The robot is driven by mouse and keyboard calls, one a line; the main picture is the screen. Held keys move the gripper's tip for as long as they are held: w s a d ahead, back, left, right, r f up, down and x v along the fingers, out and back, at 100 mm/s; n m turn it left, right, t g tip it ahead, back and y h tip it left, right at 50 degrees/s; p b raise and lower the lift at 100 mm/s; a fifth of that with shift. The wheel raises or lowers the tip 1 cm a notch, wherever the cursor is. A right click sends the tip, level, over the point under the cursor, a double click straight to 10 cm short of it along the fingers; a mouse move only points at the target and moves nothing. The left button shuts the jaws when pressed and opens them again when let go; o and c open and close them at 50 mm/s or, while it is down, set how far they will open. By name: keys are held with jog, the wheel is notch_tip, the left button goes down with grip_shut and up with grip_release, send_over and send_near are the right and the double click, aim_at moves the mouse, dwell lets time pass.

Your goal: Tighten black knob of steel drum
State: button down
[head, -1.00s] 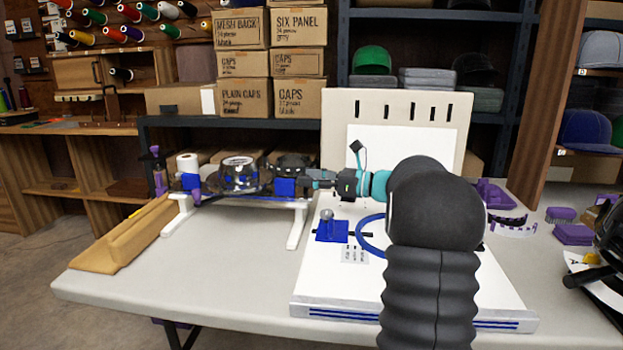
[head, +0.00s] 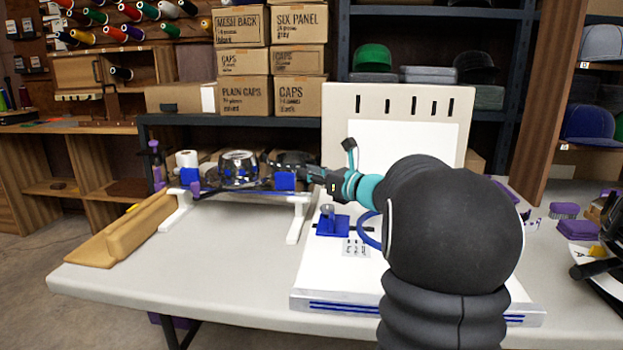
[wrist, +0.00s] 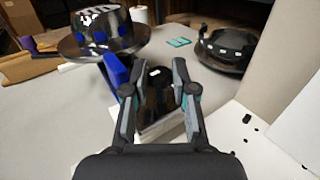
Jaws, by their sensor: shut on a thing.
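The steel drum (head: 238,170), shiny with a dark brim, sits on a white stand left of my gripper in the head view. It shows at the upper left of the wrist view (wrist: 103,35), with blue parts around it. My gripper (wrist: 152,76) has its two grey-and-teal fingers on either side of a dark, glossy piece, which looks like the black knob (wrist: 158,82). The fingers are shut on it; the contact faces are partly hidden. In the head view my gripper (head: 308,177) is small, beside a blue block at the stand's right end.
A white board (head: 340,285) with a blue fixture (head: 332,226) lies below my arm, and a slotted upright panel (head: 390,100) stands behind it. A dark rounded piece (wrist: 228,45) sits beyond the gripper. The table front left (head: 200,280) is clear.

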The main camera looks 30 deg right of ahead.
dwell(0.3)
jog(key=c, duration=0.9)
grip_release()
jog(key=shift+a, duration=0.1)
jog(key=shift+v, duration=4.1)
